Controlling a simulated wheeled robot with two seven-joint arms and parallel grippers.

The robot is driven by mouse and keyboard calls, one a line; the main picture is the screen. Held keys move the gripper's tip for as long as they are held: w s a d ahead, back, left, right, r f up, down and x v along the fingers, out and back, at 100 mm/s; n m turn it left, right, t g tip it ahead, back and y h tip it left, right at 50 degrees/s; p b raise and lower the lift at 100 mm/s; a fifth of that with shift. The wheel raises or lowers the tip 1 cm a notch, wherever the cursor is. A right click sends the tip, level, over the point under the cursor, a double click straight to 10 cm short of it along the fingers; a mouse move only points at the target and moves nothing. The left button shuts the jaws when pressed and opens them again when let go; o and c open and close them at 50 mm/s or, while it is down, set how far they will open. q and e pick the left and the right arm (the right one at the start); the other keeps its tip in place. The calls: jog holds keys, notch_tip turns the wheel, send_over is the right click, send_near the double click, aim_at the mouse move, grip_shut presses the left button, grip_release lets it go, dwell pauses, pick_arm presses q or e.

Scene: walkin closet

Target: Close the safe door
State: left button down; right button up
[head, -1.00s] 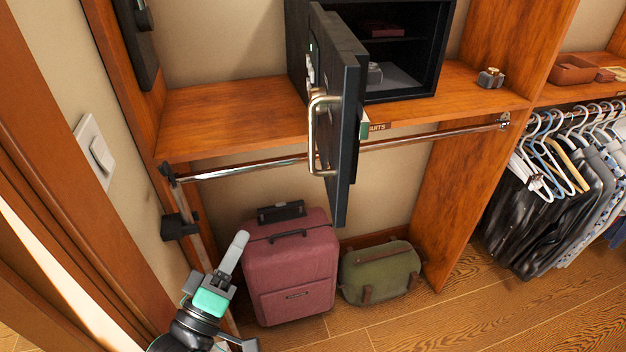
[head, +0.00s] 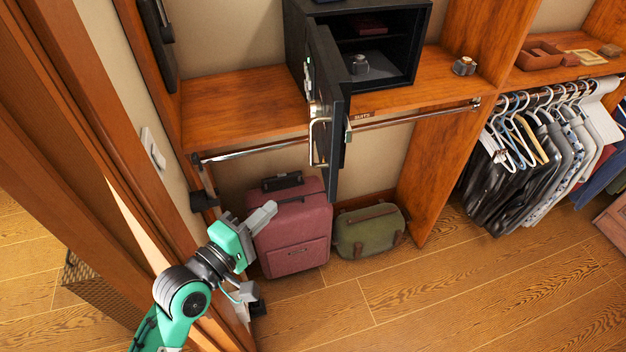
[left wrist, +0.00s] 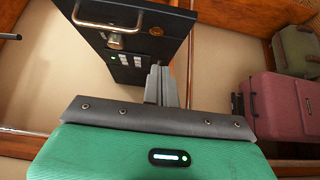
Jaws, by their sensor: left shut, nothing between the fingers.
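The black safe (head: 395,45) stands on a wooden shelf, its front open to view. Its black door (head: 338,125) is swung wide open, jutting out over the shelf edge, with a metal handle (head: 313,142) on its outer face. My left gripper (head: 266,212) is shut and empty, below and to the left of the door, in front of the suitcase. In the left wrist view, the shut fingers (left wrist: 160,84) point toward the door (left wrist: 150,62), whose keypad and handle show. I see a gap between gripper and door in the head view. My right gripper is out of view.
A hanging rail (head: 250,150) runs below the shelf (head: 225,105). A maroon suitcase (head: 295,235) and green bag (head: 368,230) stand on the floor beneath. A wooden door frame (head: 95,150) is close on the left. Clothes (head: 535,160) hang at right; the foreground floor is clear.

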aim_at(326, 173)
pick_arm(q)
jog(key=w+d+p, duration=0.1)
jog(key=w+d, duration=0.1)
jog(key=d, duration=0.1)
jog(key=w+d+p, duration=0.2)
jog(key=d, duration=0.1)
jog(key=w+d+p, duration=0.1)
jog(key=w+d, duration=0.2)
jog(key=shift+w, duration=0.1)
